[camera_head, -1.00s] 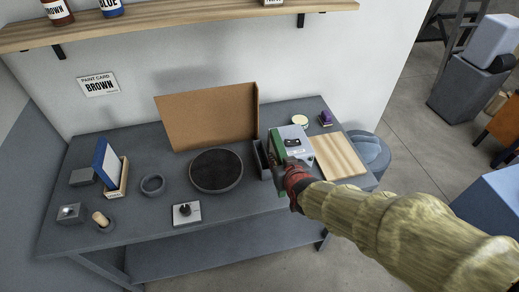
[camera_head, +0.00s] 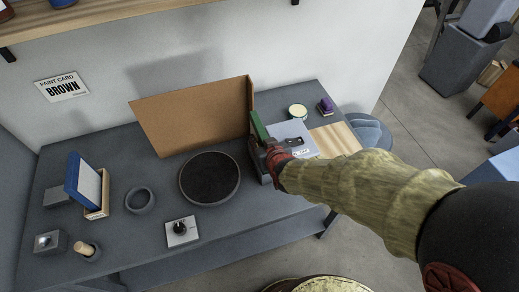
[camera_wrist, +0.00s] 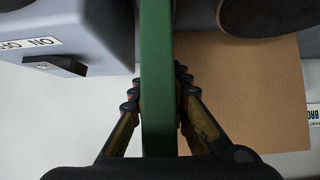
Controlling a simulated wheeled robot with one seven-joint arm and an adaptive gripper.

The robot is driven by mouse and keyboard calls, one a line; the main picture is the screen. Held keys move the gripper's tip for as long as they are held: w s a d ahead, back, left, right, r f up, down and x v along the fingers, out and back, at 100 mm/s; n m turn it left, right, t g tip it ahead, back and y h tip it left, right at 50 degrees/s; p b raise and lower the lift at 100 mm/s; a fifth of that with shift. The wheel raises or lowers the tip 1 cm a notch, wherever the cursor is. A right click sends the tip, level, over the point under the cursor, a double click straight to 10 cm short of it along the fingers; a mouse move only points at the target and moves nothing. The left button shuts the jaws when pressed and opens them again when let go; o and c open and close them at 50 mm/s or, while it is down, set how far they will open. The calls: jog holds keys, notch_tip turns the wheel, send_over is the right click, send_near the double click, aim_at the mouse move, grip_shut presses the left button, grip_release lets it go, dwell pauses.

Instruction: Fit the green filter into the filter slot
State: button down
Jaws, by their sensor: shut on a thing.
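The green filter (camera_head: 259,127) is a thin flat panel, held upright at the left side of the pale grey switch box (camera_head: 292,130). My gripper (camera_head: 272,158) is shut on it. In the wrist view the green filter (camera_wrist: 157,75) runs between both fingers of my gripper (camera_wrist: 157,92), with the box (camera_wrist: 75,25) and its ON/OFF label to the left. I cannot make out the filter slot; my gripper and the filter hide part of the box's left side. I cannot tell whether the filter touches the box.
A brown cardboard panel (camera_head: 195,112) stands close behind and left of the filter. A dark round pan (camera_head: 210,178) lies left of my gripper. A blue framed panel (camera_head: 82,182) stands in a wooden holder at the left. A wooden board (camera_head: 336,140) lies right of the box.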

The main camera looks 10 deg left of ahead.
jog(key=shift+f+b, duration=0.45)
jog(key=shift+f, duration=1.3)
jog(key=shift+f, duration=0.15)
jog(key=c, duration=1.7)
grip_release()
